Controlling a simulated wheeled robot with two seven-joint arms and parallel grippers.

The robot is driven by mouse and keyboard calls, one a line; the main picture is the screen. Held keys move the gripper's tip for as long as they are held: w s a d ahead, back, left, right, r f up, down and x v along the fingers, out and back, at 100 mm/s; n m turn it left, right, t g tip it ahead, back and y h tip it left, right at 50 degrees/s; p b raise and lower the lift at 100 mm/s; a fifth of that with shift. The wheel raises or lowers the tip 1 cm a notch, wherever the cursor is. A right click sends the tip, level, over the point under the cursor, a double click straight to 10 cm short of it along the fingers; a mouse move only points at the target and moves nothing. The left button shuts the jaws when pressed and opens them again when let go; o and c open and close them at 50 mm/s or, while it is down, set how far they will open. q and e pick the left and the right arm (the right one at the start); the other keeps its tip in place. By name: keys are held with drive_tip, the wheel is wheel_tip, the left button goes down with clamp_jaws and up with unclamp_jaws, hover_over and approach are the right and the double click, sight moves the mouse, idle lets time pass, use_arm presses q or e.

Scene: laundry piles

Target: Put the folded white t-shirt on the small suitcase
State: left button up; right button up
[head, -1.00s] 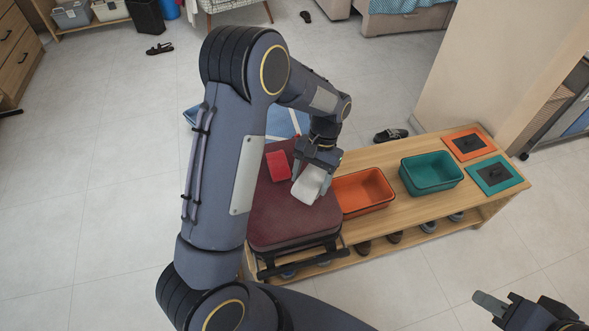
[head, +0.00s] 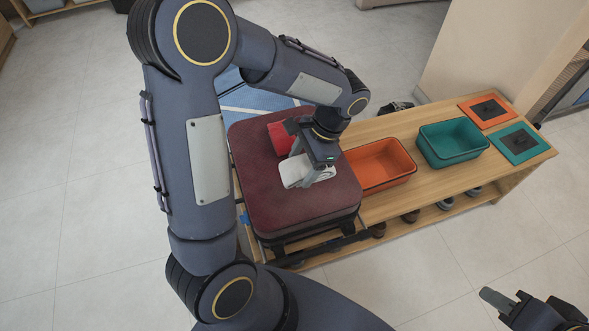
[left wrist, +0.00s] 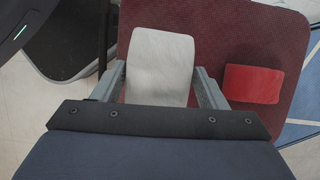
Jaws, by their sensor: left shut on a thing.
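The small suitcase (head: 300,213) is dark red and lies flat on the left end of the wooden bench. The folded white t-shirt (head: 293,172) is a small rounded bundle over the suitcase top; it also shows in the left wrist view (left wrist: 160,62). My left gripper (head: 308,178) points down and is shut on the t-shirt, with a finger on each side (left wrist: 163,88). I cannot tell whether the shirt touches the suitcase. A folded red cloth (head: 283,137) lies on the suitcase beside it. My right gripper (head: 505,299) is at the lower right, away from the bench; its opening is unclear.
An orange bin (head: 382,166) and a teal bin (head: 453,142), both empty, stand on the bench (head: 425,180) right of the suitcase. Orange and teal panels lie at its far right end. Shoes sit on the shelf below. A blue patterned rug (head: 255,98) lies behind.

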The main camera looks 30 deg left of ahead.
sight(295, 163)
use_arm(q)
drive_tip(key=w+a+f, duration=0.1)
drive_tip(key=f, duration=0.1)
drive_tip(key=w+a+f, duration=0.1)
drive_tip(key=f, duration=0.1)
drive_tip(key=w+a+f+b, duration=0.1)
drive_tip(key=f, duration=0.1)
drive_tip(key=shift+a, duration=0.35)
drive_tip(key=shift+a+f+b, duration=0.1)
drive_tip(key=shift+f+b, duration=0.35)
drive_tip(key=shift+f, duration=1.05)
drive_tip(key=shift+f, duration=0.2)
drive_tip(key=o, duration=1.1)
drive_tip(key=shift+c, duration=0.2)
drive_tip(key=shift+r, duration=0.1)
